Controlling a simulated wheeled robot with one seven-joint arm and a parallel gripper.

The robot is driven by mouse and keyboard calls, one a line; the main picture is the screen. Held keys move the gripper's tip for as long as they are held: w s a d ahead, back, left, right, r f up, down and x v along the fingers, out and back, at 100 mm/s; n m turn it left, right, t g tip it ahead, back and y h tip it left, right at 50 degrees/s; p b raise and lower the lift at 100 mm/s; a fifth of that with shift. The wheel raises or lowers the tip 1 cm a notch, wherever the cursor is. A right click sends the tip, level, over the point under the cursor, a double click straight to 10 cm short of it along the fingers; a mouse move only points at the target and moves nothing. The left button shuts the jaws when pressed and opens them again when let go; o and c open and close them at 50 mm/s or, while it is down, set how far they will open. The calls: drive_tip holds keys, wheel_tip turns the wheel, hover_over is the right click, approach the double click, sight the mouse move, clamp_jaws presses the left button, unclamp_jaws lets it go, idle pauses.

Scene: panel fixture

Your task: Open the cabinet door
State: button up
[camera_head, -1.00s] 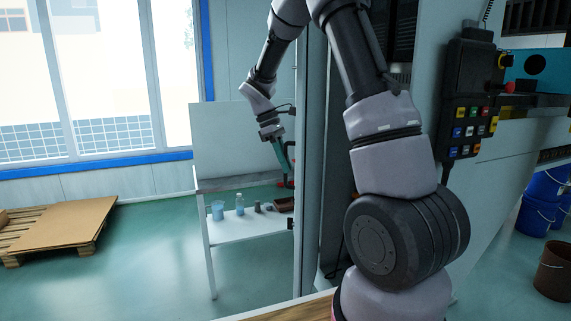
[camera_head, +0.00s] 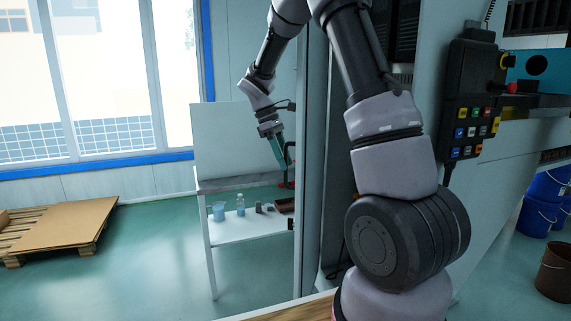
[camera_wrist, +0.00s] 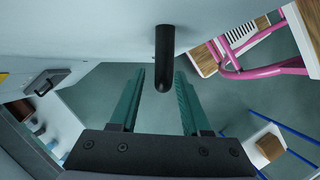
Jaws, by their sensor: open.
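The cabinet door (camera_wrist: 105,30) is a pale grey panel across the top of the wrist view. Its black bar handle (camera_wrist: 165,58) sticks out from it. My gripper (camera_wrist: 160,75) is open, with one green finger on each side of the handle's end in that view. I cannot tell whether either finger touches it. In the head view my gripper (camera_head: 279,152) is beside the pale cabinet edge, close to the dark handle (camera_head: 291,166). The door shows nearly edge-on there and my arm hides part of the cabinet, so how far the door stands open is unclear.
A white stand (camera_head: 247,228) with small bottles and cups is behind my gripper. A button pendant (camera_head: 470,100) hangs at right. A pallet with cardboard (camera_head: 60,228) lies at left. Pink rails (camera_wrist: 265,70) show in the wrist view.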

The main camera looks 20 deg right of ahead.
drive_tip(key=v, duration=0.9)
drive_tip(key=shift+r, duration=0.2)
